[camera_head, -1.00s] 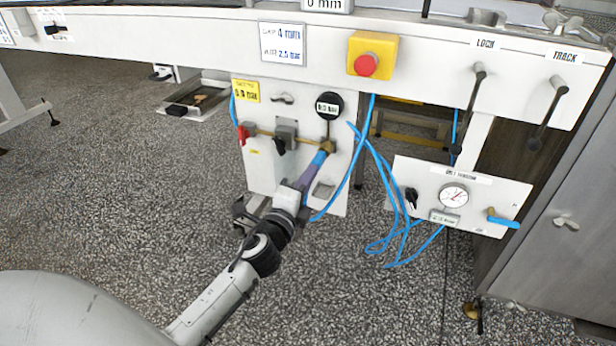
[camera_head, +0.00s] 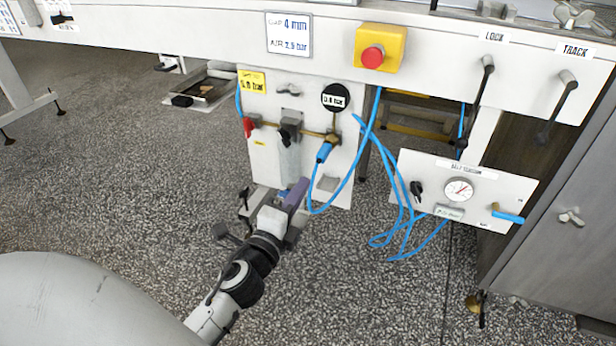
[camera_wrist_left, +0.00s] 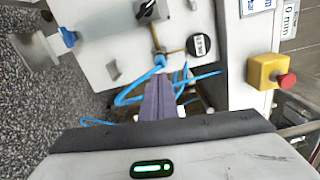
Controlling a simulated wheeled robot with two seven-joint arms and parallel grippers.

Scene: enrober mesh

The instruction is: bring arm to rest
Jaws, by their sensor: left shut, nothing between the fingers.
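My left gripper (camera_head: 297,193) is in front of and below the white air panel (camera_head: 345,180), with its purple-grey fingers together and empty. It also shows in the left wrist view (camera_wrist_left: 160,92), pointing toward the panel. The blue hose fitting (camera_head: 325,152) sits below the round black gauge (camera_head: 335,97) on the brass pipe, and a blue hose hangs from it. In the head view the fingertips are apart from the fitting. My right gripper is not in view.
A yellow box with a red button (camera_head: 373,57) is on the white beam above. Blue hoses (camera_head: 405,215) loop beside the panel with the dial gauge (camera_head: 459,190). A metal cabinet (camera_head: 560,190) stands at the right. The speckled floor (camera_head: 130,200) is clear at left.

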